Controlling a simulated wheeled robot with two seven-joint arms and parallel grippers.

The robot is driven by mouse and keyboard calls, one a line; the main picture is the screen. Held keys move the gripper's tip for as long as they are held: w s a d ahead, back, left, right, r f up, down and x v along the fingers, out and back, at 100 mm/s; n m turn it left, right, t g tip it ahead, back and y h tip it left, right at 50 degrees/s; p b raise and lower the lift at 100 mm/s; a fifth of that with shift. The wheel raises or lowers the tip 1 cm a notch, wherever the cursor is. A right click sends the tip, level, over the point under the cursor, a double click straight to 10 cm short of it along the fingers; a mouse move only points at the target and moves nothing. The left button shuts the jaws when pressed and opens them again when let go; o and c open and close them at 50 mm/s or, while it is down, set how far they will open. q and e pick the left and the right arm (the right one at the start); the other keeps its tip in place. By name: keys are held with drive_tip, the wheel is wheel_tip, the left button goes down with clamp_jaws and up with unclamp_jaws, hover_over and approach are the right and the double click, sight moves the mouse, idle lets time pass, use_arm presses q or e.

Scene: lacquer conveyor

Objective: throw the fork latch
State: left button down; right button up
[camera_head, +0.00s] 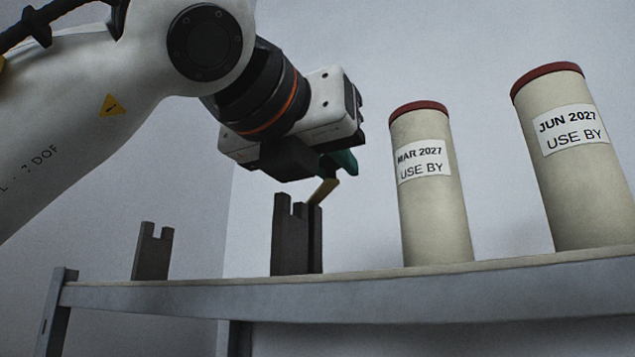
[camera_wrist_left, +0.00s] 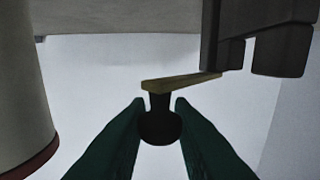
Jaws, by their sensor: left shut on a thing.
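The latch has a brass-coloured bar (camera_head: 325,191) that rises at a tilt from the dark slotted post (camera_head: 290,238) on the shelf. A shorter dark forked post (camera_head: 153,252) stands to the left, apart from the bar, its notch empty. My left gripper (camera_head: 345,166), with green fingers, is above and to the right of the slotted post. In the left wrist view the fingers are shut on a dark round knob (camera_wrist_left: 160,128) at the end of the bar (camera_wrist_left: 185,82). The bar's other end meets the dark post (camera_wrist_left: 240,45). My right gripper is in neither view.
A cream cylinder with a red top (camera_head: 430,215), labelled MAR 2027, stands close right of the gripper. A second cylinder (camera_head: 580,205), labelled JUN 2027, stands farther right. The shelf (camera_head: 250,300) has a grey front edge. Space between the two posts is clear.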

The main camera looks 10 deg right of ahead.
use_arm(q)
drive_tip(key=shift+d+n+t+y, duration=0.3)
drive_tip(key=shift+n+t+y, duration=0.1)
drive_tip(key=shift+y, duration=0.1)
drive_tip(key=shift+b, duration=0.3)
drive_tip(key=shift+r, duration=0.1)
drive_tip(key=c, duration=1.3)
unclamp_jaws()
drive_tip(key=shift+s+a, duration=0.1)
drive_tip(key=shift+s, duration=0.1)
drive_tip(key=shift+b+v, duration=2)
drive_tip(key=shift+v, duration=3.75)
